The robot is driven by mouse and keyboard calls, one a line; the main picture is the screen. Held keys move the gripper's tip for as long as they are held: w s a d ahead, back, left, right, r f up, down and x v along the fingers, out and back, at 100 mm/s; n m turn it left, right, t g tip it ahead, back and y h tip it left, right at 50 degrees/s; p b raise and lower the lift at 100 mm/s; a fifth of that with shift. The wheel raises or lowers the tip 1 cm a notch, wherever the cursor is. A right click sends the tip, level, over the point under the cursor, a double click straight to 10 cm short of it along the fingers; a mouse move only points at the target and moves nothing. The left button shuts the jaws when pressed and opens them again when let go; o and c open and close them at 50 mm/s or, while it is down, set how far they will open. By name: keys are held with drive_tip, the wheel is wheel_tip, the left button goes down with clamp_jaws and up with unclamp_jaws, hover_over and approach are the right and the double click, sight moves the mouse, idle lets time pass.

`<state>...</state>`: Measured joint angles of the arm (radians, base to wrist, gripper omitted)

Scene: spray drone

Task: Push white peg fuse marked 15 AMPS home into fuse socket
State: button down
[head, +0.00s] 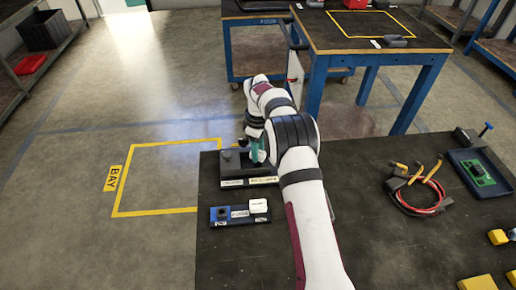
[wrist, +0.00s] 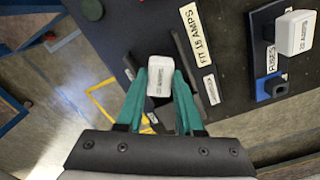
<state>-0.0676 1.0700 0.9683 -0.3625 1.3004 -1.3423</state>
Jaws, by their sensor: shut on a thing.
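My gripper (wrist: 160,78) has teal fingers and is shut on a white peg fuse (wrist: 160,70). The lettering on its face ends in AMPS; its number is too small to read surely. The fuse is over the dark fuse box (wrist: 230,60), whose label reads FIT 15 AMPS. The socket is hidden under the fuse and fingers, so I cannot tell whether the fuse is in it. In the head view my gripper (head: 258,152) is at the box (head: 240,172), and my arm hides the fuse.
A blue fuse rack (head: 240,219) stands in front of the box. It holds another white fuse (head: 259,206) and an empty place (wrist: 268,87). A cable bundle (head: 416,189) and a tray with a green board (head: 484,174) lie at right. Bench between is clear.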

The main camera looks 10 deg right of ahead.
drive_tip(key=shift+f, duration=0.4)
drive_tip(key=shift+c, duration=2.3)
unclamp_jaws()
wheel_tip(320, 180, up, 16)
drive_tip(key=shift+f, duration=0.15)
